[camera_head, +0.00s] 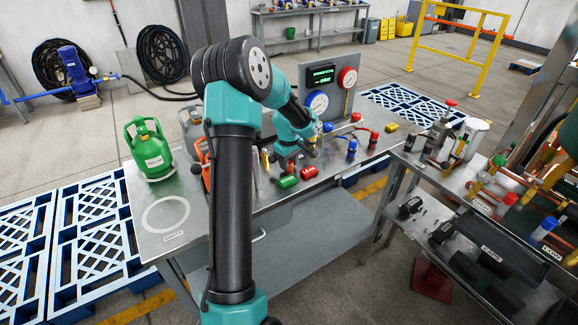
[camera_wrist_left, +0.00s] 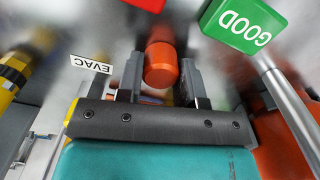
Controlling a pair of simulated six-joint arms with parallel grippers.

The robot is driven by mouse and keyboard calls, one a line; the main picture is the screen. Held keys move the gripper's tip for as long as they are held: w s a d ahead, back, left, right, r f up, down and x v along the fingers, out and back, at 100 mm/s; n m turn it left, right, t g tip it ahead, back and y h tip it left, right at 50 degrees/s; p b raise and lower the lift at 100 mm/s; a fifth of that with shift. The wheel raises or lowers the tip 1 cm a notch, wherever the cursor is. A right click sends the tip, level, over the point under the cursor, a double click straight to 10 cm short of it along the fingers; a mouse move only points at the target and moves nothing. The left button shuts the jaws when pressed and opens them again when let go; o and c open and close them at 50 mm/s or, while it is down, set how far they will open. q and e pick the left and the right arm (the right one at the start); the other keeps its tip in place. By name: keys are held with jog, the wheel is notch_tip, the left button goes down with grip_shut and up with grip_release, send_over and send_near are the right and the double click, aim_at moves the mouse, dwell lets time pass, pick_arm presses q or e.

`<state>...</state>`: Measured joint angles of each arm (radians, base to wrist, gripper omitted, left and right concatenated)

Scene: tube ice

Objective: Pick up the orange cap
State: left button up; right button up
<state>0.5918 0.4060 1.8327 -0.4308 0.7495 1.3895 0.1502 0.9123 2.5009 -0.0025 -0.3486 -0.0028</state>
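The orange cap (camera_wrist_left: 161,66) is a short rounded cylinder in the left wrist view. It sits between the two dark fingertips of my left gripper (camera_wrist_left: 162,72), close to both; I cannot tell whether they press on it. In the head view my left gripper (camera_head: 290,160) reaches down over the steel bench beside the green and red blocks. The cap cannot be made out there. My right gripper is not in view.
A green block marked GOOD (camera_wrist_left: 242,24) and a red block (camera_head: 309,173) lie close by. A green gas cylinder (camera_head: 149,150) stands at the bench's left. A gauge panel (camera_head: 330,92) stands behind. A cluttered cart (camera_head: 470,190) is at right.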

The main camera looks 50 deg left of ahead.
pick_arm(q)
grip_shut()
jog(key=shift+r, duration=1.7)
jog(key=s+d+r, duration=0.1)
jog(key=s+d, duration=0.8)
jog(key=d, duration=0.4)
jog(key=shift+r, duration=0.3)
jog(key=shift+s, duration=0.1)
